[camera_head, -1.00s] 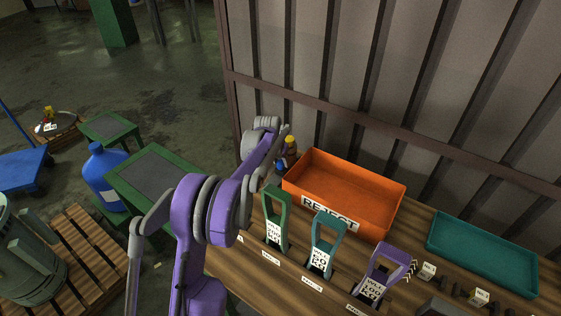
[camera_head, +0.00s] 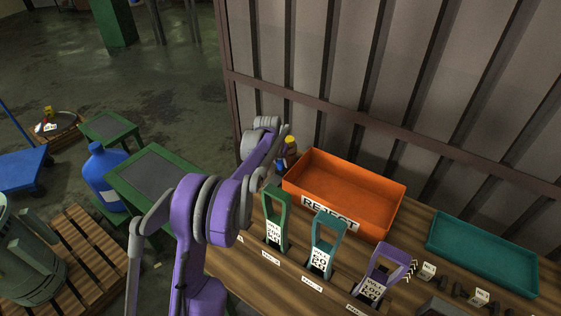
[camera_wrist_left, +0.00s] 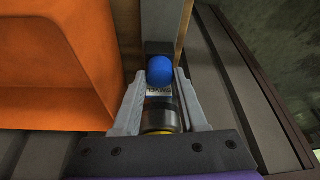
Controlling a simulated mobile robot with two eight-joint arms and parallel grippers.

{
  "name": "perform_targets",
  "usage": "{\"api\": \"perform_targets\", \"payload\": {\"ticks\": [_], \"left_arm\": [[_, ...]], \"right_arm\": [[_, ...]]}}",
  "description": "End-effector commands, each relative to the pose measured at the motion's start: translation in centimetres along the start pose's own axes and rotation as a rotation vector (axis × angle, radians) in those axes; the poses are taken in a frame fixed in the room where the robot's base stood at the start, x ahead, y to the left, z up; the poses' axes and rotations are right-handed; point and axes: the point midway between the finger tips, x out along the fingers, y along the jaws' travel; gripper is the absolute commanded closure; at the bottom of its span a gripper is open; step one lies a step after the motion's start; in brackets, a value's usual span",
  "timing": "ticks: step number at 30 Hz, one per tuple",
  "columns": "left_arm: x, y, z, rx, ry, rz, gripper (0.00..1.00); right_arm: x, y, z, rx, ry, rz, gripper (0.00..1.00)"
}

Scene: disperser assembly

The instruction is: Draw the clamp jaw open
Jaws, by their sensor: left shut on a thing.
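The blue ball knob (camera_wrist_left: 160,70) of the clamp shows in the left wrist view, in front of a dark block (camera_wrist_left: 158,47). My left gripper (camera_wrist_left: 163,76) has its two grey fingers on either side of the knob and is shut on it. A dark, labelled bottle-like body (camera_wrist_left: 160,105) shows between the fingers, nearer the palm. My arm hides most of the clamp there, and the jaw's opening cannot be made out. My right gripper is out of view.
The orange reject bin (camera_head: 350,183) lies close beside the clamp. Green (camera_head: 277,219), teal (camera_head: 326,244) and purple (camera_head: 379,273) labelled frames stand along the bench front. A teal tray (camera_head: 480,255) lies at the right. A barred wall (camera_head: 400,80) rises behind the bench.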

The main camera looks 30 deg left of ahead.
Motion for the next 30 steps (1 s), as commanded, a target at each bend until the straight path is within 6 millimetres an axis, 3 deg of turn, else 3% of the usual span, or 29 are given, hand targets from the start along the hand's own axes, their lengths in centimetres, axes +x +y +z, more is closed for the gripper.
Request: {"api": "perform_targets", "payload": {"ticks": [4,13,24,25,30], "left_arm": [[-0.2,-0.2,0.8,0.0,-0.001,-0.001,1.0],[-2.0,-1.0,5.4,-0.001,-0.002,-0.001,1.0],[-2.5,-1.1,6.1,0.001,-0.006,-0.001,1.0],[-2.5,-1.1,6.1,0.001,-0.006,-0.001,0.56],[-2.4,-1.1,6.0,0.0,-0.003,-0.001,0.28]], "right_arm": [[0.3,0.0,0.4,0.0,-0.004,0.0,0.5],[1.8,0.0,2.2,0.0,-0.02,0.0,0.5],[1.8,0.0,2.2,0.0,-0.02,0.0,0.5],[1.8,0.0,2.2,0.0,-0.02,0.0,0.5],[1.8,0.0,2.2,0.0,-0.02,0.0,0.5]]}}
